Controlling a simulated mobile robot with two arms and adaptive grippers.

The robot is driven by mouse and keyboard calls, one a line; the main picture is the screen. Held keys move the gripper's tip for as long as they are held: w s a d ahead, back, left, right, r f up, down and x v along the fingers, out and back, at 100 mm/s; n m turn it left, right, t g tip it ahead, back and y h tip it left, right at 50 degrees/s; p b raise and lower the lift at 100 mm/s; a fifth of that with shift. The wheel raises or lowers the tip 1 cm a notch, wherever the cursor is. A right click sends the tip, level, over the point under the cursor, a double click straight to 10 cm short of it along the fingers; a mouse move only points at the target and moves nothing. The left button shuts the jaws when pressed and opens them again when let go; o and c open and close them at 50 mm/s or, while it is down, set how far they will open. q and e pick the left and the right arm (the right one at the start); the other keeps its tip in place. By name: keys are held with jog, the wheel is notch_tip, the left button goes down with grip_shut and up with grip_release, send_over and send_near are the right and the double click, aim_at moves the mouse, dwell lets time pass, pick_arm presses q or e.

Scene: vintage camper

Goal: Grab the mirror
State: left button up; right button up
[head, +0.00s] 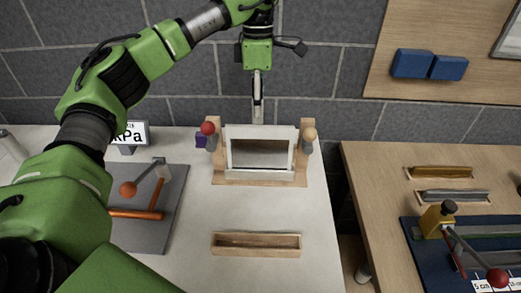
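The mirror (261,153) has a pale rectangular frame and stands upright on a wooden stand (218,177) at the back of the white table. My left gripper (258,118) points down right at the middle of the mirror's top edge. Its fingers show as one narrow shape, so I cannot tell whether they are open or shut, or whether they touch the frame. My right gripper is not in view.
A red ball (208,128) and a tan ball (309,134) flank the mirror. A shallow wooden tray (256,252) lies in front. A grey board with orange rods (172,225) is at left. A wooden table with a blue fixture (420,245) is at right, across a gap.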

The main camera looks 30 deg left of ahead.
aim_at(260, 126)
pick_arm(q)
notch_tip(260, 126, down, 2)
jog(key=shift+f, duration=0.1)
jog(key=shift+d+f, duration=0.1)
jog(key=shift+f, duration=0.05)
jog(key=shift+d+f+p, duration=0.1)
jog(key=shift+f+p, duration=0.25)
jog(key=shift+p, duration=0.2)
jog(key=f, duration=0.1)
jog(key=f+p, duration=0.1)
jog(key=f, duration=0.1)
jog(key=shift+s+d+f+p, duration=0.15)
jog(key=shift+s+f+p, duration=0.1)
jog(key=shift+p, duration=0.05)
jog(key=shift+f, duration=0.45)
jog(key=shift+r, duration=0.1)
grip_shut()
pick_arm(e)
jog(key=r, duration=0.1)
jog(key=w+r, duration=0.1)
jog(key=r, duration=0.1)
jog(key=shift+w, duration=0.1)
